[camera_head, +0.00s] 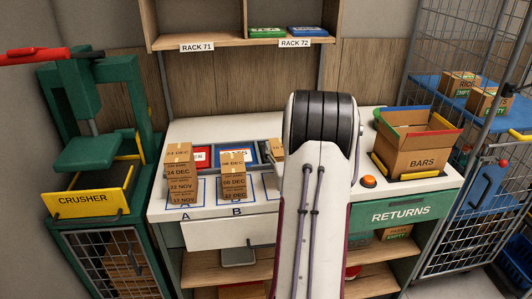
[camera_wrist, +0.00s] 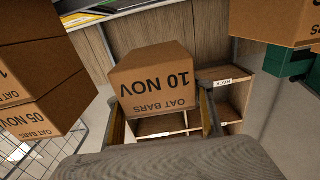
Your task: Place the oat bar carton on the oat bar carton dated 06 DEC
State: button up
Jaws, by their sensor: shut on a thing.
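A brown oat bar carton (camera_wrist: 152,82) marked 10 NOV is held between the two fingers of my gripper (camera_wrist: 163,118) in the wrist view, its print upside down there. My arm hides the gripper and this carton in the head view. A stack of oat bar cartons (camera_head: 233,176) stands at mark B; a DEC date shows on its upper cartons, but it is too small to read surely as 06 DEC. Another stack (camera_head: 179,172) stands at mark A. Part of a carton (camera_head: 276,150) shows right of B, mostly hidden by my arm.
In the wrist view, stacked cartons (camera_wrist: 36,80), the lower marked 05 NOV, stand close at left, and a carton (camera_wrist: 275,22) shows at upper right. An open BARS box (camera_head: 415,152) and an orange button (camera_head: 368,181) are right of my arm; a crusher (camera_head: 95,201) is at left.

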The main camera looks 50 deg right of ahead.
jog(key=w+a+r+n+t+y, duration=0.1)
jog(key=w+a+r+y, duration=0.1)
jog(key=w+a+r, duration=0.6)
notch_tip(320, 180, up, 3)
jog(key=m+g+h, duration=0.1)
jog(key=h, duration=0.1)
send_over(233, 163)
jog(key=shift+w+r, duration=0.15)
jog(key=shift+r, duration=0.05)
jog(key=shift+f, duration=3.15)
jog(key=shift+f, duration=1.85)
jog(key=shift+f, duration=0.1)
